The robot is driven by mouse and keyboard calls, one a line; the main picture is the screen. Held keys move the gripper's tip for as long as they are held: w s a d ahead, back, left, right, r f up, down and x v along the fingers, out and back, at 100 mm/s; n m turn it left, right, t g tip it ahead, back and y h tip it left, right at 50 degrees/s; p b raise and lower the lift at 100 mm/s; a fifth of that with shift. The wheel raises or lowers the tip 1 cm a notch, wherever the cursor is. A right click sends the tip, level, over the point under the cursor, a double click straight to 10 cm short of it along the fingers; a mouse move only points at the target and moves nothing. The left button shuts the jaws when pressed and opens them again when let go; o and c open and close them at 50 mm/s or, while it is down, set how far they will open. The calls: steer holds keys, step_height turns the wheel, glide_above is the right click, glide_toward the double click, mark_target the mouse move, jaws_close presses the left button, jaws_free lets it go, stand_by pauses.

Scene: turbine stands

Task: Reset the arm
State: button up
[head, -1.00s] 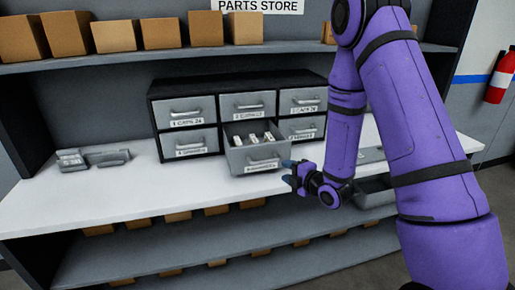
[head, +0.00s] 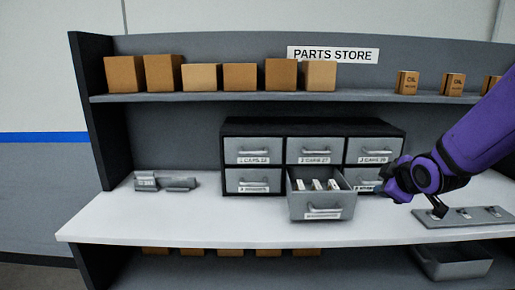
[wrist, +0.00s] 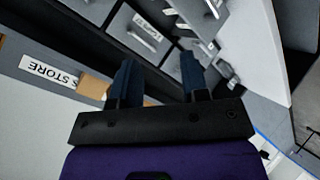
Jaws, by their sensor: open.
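My purple arm reaches in from the right in the head view. My gripper (head: 372,183) is in front of the right side of the drawer cabinet (head: 313,128), close to the lower right drawer. In the wrist view the two blue fingers of my gripper (wrist: 158,80) stand apart with nothing between them. The lower middle drawer (head: 322,206) is pulled out and holds several small white items (head: 320,184). The other drawers are shut. The lower right drawer is partly hidden by my gripper.
Cardboard boxes (head: 240,77) line the upper shelf under the PARTS STORE sign (head: 333,54). A small grey holder (head: 165,182) lies on the white counter (head: 150,220) at left. A grey plate (head: 465,218) and an open grey bin (head: 452,262) are at right.

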steer(key=s+a+r+m+g, duration=0.1)
steer(key=s+r+m+g, duration=0.2)
steer(key=s, duration=1)
steer(key=s+r+m+g, duration=0.2)
steer(key=s+r+m, duration=0.5)
steer(key=s, duration=0.6)
steer(key=shift+s+a+r+m+g, duration=0.2)
steer(key=shift+a+r+m+g, duration=0.2)
steer(key=shift+m, duration=0.2)
steer(key=shift+w, duration=0.1)
stand_by(0.4)
